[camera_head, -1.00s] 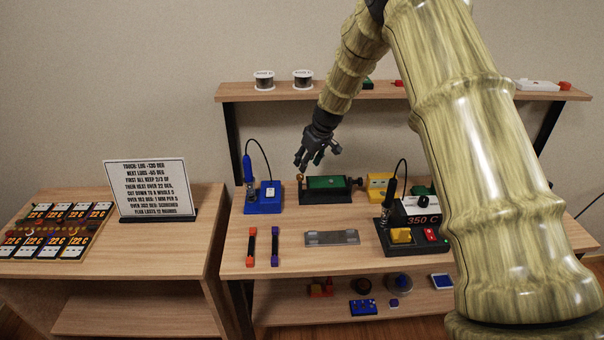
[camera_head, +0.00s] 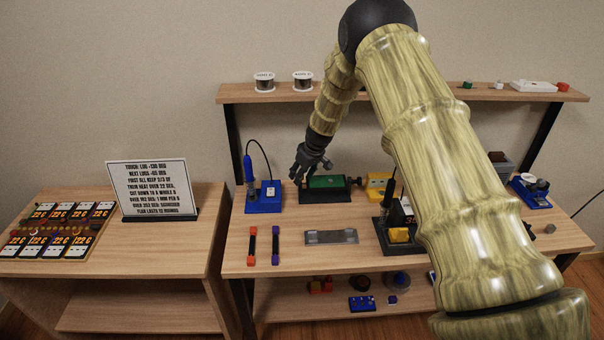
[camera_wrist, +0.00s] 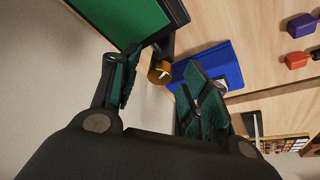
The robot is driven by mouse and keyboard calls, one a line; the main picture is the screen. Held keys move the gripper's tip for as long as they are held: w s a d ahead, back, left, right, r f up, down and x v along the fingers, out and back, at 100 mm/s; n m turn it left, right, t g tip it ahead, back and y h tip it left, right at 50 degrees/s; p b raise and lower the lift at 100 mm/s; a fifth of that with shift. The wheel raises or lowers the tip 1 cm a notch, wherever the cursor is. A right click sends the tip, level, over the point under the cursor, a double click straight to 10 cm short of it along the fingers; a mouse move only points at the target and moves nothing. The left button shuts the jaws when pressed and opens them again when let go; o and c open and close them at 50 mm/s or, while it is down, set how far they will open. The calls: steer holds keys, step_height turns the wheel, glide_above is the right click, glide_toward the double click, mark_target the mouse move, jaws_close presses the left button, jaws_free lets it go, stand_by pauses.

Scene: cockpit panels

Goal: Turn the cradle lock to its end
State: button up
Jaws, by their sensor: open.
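The cradle is a black holder with a green board in it (camera_head: 327,182), at the back of the workbench in the head view. Its green board (camera_wrist: 122,18) fills the top of the wrist view. The cradle lock is a brass knob (camera_wrist: 160,72) with a pale mark, at the end of the black frame. My gripper (camera_head: 307,172) is at the cradle's left end, and its fingers hide the knob in the head view. In the wrist view my gripper (camera_wrist: 161,80) is open, with the knob between and slightly beyond its fingers. I cannot see any contact.
A blue soldering-iron stand (camera_head: 264,199) stands left of the cradle, close to my gripper. A yellow block (camera_head: 378,184) is right of it. A grey plate (camera_head: 331,237) and two handled tools (camera_head: 275,246) lie in front. A shelf (camera_head: 390,92) runs above.

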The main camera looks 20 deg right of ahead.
jaws_close()
stand_by(0.3)
steer(key=m, duration=0.1)
steer(key=m+h, duration=0.1)
steer(key=m, duration=0.1)
steer(key=shift+a+m+t+h, duration=0.25)
steer(key=shift+m+t+h, duration=0.05)
steer(key=m+h, duration=0.1)
steer(key=m, duration=0.1)
steer(key=m+h, duration=0.1)
steer(key=m, duration=0.2)
steer(key=shift+a, duration=0.15)
steer(key=shift+m, duration=0.3)
jaws_free()
